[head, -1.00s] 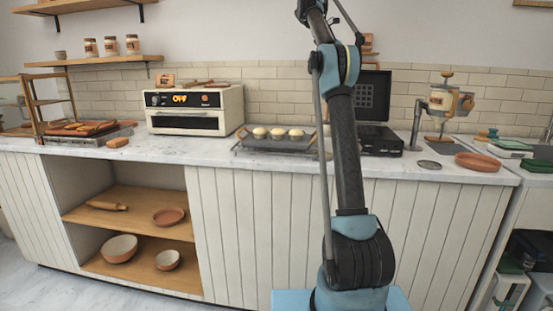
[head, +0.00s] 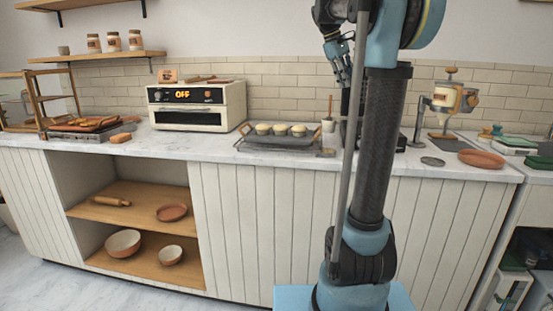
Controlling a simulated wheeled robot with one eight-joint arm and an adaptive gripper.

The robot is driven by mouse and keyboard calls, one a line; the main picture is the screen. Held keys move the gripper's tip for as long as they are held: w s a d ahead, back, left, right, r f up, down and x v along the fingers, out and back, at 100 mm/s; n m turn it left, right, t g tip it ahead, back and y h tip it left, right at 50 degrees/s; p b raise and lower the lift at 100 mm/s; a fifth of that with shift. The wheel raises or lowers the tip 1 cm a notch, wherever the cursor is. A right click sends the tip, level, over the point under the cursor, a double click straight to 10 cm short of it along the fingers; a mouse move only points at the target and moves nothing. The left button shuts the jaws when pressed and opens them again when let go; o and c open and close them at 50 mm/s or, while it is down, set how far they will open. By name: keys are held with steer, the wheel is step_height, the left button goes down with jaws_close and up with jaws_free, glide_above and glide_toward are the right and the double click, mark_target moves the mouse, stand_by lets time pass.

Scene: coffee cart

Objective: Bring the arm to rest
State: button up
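My arm stands upright in front of the counter, right of the middle of the head view. Its upper part folds over near the top edge of the picture. My gripper (head: 343,74) hangs at the upper middle right, in front of the tiled wall and high over the counter. Its fingers point down and are partly behind the arm link. I see nothing held in it, but its fingertips are too small and covered to tell open from shut.
The counter (head: 215,149) carries a toaster oven (head: 197,119) reading OFF, a dark tray (head: 262,142) with several buns, a small cup (head: 328,126), a dispenser (head: 446,99) and a terracotta plate (head: 481,158). My arm hides part of the counter's right half.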

steer(key=s+a+f+m+y, duration=0.2)
steer(key=s+a+f+m, duration=0.1)
steer(key=s+f, duration=1.4)
steer(key=s+a+f+m+t+y, duration=0.1)
steer(key=s+a+f+m, duration=0.3)
steer(key=s+f, duration=1.4)
step_height(320, 180, down, 6)
steer(key=shift+s+a+f+m+y, duration=0.15)
steer(key=shift+s+m+y, duration=0.3)
steer(key=shift+y, duration=0.45)
steer(key=shift+w, duration=0.15)
steer(key=shift+w+f, duration=0.1)
steer(key=shift+w, duration=0.35)
